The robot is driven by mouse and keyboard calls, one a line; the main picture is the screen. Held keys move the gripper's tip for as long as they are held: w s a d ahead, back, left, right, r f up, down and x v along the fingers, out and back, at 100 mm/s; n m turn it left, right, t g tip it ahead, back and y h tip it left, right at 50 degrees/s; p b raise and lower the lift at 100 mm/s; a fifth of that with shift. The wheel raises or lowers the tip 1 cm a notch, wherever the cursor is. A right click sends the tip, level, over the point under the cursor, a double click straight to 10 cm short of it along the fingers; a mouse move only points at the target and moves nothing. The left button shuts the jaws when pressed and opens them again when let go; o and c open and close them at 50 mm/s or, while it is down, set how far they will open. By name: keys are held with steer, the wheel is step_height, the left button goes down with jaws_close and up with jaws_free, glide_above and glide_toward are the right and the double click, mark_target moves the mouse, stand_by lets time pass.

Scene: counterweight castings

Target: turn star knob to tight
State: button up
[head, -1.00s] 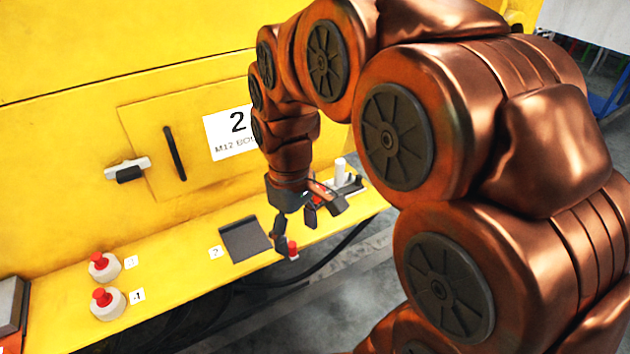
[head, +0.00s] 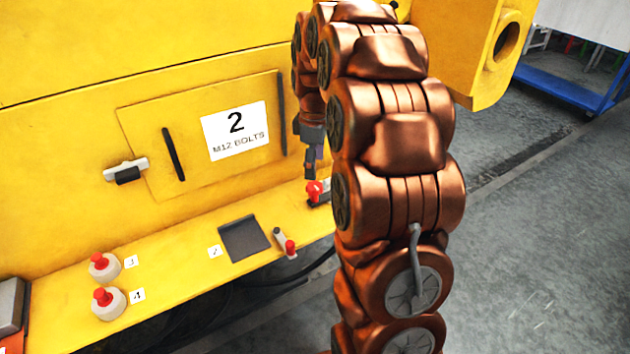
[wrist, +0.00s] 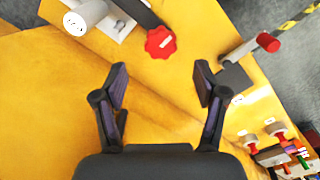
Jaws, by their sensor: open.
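The star knob (wrist: 160,42) is red and lobed, with a small white mark on its face. In the wrist view it lies ahead of my gripper (wrist: 161,82), a little beyond the fingertips and roughly centred between them. My gripper is open and empty, and no finger touches the knob. In the head view the red knob (head: 314,190) shows just below my gripper (head: 312,176), partly hidden by my arm. I cannot tell how tight the knob is.
A white cylinder (wrist: 86,16) on a plate stands beside the knob. A red-tipped lever (head: 289,247) and a dark pad (head: 244,240) lie left of it in the head view. A yellow panel (head: 60,130) rises behind the ledge.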

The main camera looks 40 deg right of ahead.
mark_target(314, 186)
steer(key=shift+f+p, duration=0.8)
steer(key=shift+f, duration=2.45)
steer(key=c, duration=1.2)
steer(key=shift+o, duration=0.2)
